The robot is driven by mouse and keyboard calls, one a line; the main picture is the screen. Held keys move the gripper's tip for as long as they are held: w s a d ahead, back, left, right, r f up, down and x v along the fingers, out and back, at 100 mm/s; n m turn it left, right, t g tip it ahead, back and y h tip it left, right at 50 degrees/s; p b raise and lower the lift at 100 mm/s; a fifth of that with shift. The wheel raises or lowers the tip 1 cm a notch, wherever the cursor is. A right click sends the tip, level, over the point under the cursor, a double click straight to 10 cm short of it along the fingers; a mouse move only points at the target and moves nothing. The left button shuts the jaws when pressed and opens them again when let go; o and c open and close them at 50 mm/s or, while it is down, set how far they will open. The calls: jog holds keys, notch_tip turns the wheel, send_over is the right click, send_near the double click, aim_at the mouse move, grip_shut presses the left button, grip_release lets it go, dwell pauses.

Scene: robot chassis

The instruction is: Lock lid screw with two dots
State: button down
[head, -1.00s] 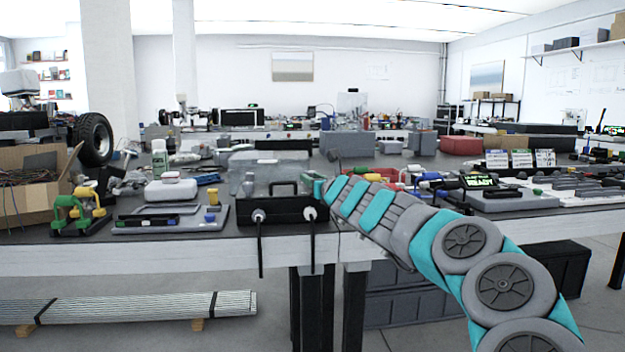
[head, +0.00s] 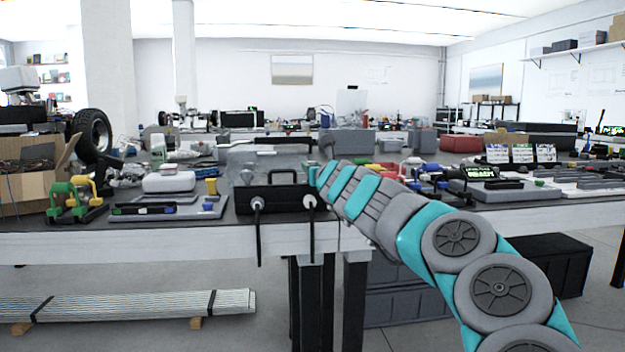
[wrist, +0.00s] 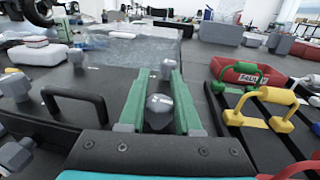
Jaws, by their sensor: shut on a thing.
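The black chassis (head: 278,198) with a handle sits on the bench, its lid also filling the left of the wrist view (wrist: 100,85). My gripper (wrist: 157,74) reaches over the right part of the lid with two green fingers pointing away. A grey lid screw (wrist: 167,68) stands between the fingertips, and the fingers are shut on it. A larger rounded grey knob (wrist: 160,106) shows nearer, between the finger bases. Other grey screws stand at the lid's left side (wrist: 15,85) and far side (wrist: 75,56). Dot marks are too small to read surely.
The black handle (wrist: 76,104) rises left of my gripper. Two cable plugs (head: 258,203) are on the chassis front. To the right are a red bin (wrist: 243,75) and yellow-handled items (wrist: 278,105). A grey tray (head: 170,210) lies to the left.

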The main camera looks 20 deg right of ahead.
jog(key=shift+f+m+h+b, duration=0.3)
jog(key=shift+m+h+b, duration=0.3)
jog(key=shift+b, duration=0.5)
jog(key=m+g+h+b, duration=0.1)
jog(key=h+b, duration=0.1)
jog(key=h, duration=0.1)
jog(key=shift+d+m+b, duration=0.15)
jog(key=shift+m+b, duration=0.15)
jog(key=shift+b, duration=0.1)
jog(key=h, duration=0.1)
jog(key=m+g+h, duration=0.1)
jog(key=m+h, duration=0.1)
jog(key=shift+s+d+r+g+b, duration=0.25)
jog(key=shift+d+r+g+b, duration=0.05)
jog(key=shift+d+g, duration=0.1)
jog(key=shift+s+d+m+g+h, duration=0.1)
jog(key=shift+d+m+g+h, duration=0.05)
jog(key=shift+m+g+h, duration=0.55)
jog(key=shift+s+d+m+g+h, duration=0.1)
jog(key=shift+m+g+h, duration=0.4)
jog(key=shift+m+h, duration=0.3)
jog(key=c, duration=0.6)
grip_release()
jog(key=shift+d, duration=0.1)
